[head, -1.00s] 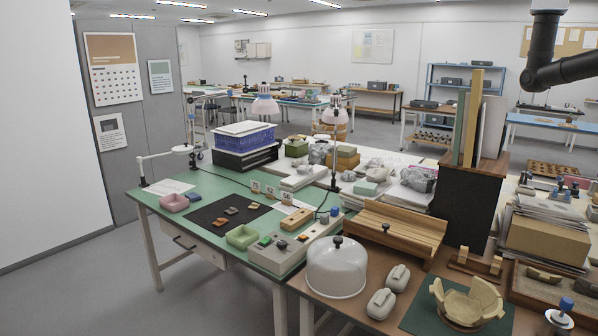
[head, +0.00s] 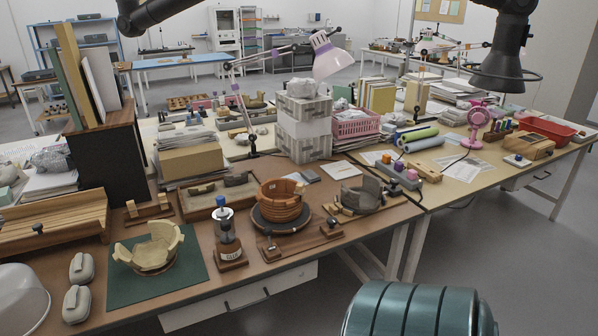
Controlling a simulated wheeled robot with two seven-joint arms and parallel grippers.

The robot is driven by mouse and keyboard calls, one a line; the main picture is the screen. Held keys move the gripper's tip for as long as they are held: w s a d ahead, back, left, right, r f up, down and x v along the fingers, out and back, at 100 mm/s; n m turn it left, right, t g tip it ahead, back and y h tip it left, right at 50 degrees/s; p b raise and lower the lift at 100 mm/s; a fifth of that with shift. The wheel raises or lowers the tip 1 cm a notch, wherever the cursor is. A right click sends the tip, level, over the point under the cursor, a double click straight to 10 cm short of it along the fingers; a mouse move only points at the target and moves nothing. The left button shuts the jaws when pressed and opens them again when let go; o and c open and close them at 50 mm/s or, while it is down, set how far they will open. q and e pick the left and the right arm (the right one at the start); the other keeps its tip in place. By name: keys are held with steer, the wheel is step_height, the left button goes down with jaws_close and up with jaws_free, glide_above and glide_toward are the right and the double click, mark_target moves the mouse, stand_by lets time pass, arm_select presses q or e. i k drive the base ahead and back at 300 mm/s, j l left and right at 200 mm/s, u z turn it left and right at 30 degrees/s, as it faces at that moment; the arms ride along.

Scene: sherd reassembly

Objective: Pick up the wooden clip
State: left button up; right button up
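I cannot pick out a wooden clip with certainty in the head view. Small wooden pieces (head: 331,228) lie on the brown table between the stacked brown pot and the grey curved sherd. A wooden piece with two upright blocks (head: 148,211) lies behind the green mat. Black arm links of mine show at the top left and top right. The fingers of both grippers are not seen, so I cannot tell their state.
A cream broken bowl (head: 150,252) sits on the green mat (head: 190,277). A brown banded pot (head: 281,200) stands on a dark disc. A blue-topped jar (head: 227,236) stands left of it. A grey curved sherd (head: 362,193) stands right. A teal ribbed rounded object (head: 415,312) blocks the front.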

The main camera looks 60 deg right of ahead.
mark_target(300, 189)
steer(key=z, duration=2)
